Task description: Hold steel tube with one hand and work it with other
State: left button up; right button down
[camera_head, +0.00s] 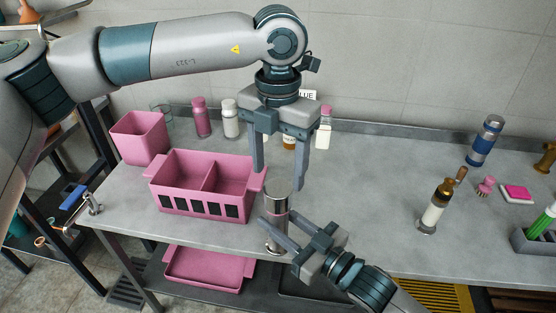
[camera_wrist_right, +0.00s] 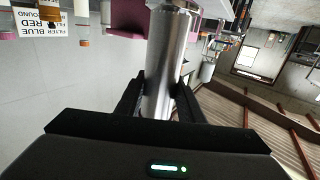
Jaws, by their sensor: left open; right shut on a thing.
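The steel tube (camera_head: 276,205) stands upright near the front edge of the grey table, with a thin pinkish band around it. My right gripper (camera_head: 277,217) comes from the lower right and is shut on the tube's side. In the right wrist view the shiny tube (camera_wrist_right: 168,60) runs between the two dark fingers (camera_wrist_right: 160,98). My left gripper (camera_head: 279,178) points down just above the tube's top. Its two fingers are apart, one to each side of the top, with nothing between them. Whether they touch the tube cannot be told.
A pink divided bin (camera_head: 195,204) stands just left of the tube, with a pink box (camera_head: 139,138) behind it. Several bottles (camera_head: 231,118) line the back. The table between is clear.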

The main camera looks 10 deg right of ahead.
aim_at(278, 187)
pick_arm(q)
jog(key=shift+f, duration=3.35)
jog(key=c, duration=1.1)
jog(key=m, duration=1.2)
jog(key=o, duration=1.2)
jog(key=shift+r, duration=2.25)
